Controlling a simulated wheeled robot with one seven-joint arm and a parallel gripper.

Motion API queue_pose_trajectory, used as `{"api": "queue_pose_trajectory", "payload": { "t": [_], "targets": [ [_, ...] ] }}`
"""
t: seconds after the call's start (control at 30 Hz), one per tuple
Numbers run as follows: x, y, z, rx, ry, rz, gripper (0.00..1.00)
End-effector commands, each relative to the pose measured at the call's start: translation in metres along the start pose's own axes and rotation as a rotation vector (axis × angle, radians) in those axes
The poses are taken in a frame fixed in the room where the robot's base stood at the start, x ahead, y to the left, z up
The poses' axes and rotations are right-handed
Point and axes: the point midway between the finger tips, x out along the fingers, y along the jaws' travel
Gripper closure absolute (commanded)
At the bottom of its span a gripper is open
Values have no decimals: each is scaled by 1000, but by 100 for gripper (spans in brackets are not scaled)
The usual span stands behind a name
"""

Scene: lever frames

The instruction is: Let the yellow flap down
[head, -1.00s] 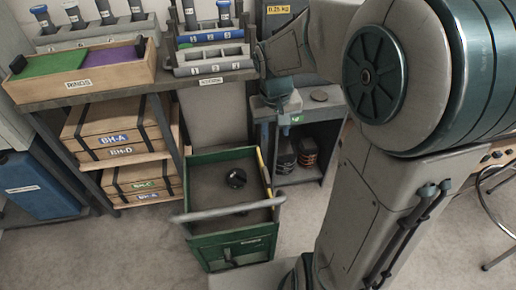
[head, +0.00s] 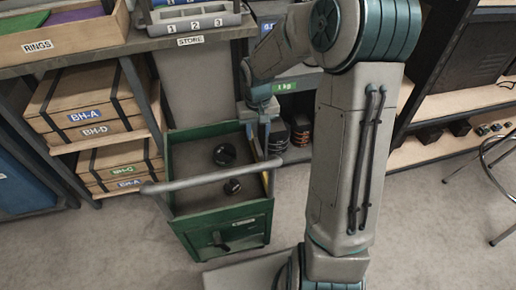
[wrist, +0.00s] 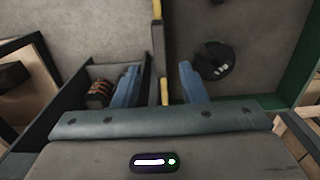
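The flap with yellow ends (wrist: 165,91) stands upright along the right side of the green cart (head: 190,240). In the wrist view I see it nearly edge-on, as a narrow dark strip with yellow at both ends. My gripper (wrist: 159,80) is open, with one blue finger on each side of the strip. Gaps show between the fingers and the strip; I cannot tell if either touches it. In the head view my gripper (head: 264,136) points down at the cart's right edge, and the arm partly hides the flap.
Two round black objects (head: 224,154) (head: 232,186) lie in the cart's tray. A grey handle bar (head: 190,183) crosses the cart's front. Behind are a bench with shelved cases (head: 85,103) and a low shelf (head: 292,86). Open floor (head: 110,240) lies at the front left.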

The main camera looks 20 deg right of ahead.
Motion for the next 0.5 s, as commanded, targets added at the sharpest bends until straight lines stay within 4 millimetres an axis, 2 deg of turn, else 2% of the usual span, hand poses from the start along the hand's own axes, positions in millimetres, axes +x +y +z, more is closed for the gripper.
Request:
{"api": "queue_pose_trajectory", "payload": {
  "t": [0.03,0.2,0.33,0.5],
  "targets": [
    [17,0,0,-1,-2,-2,62],
    [46,0,1,-1,-3,-2,62],
    [59,0,0,-1,0,0,62],
    [66,0,0,0,0,-1,62]
  ]
}}
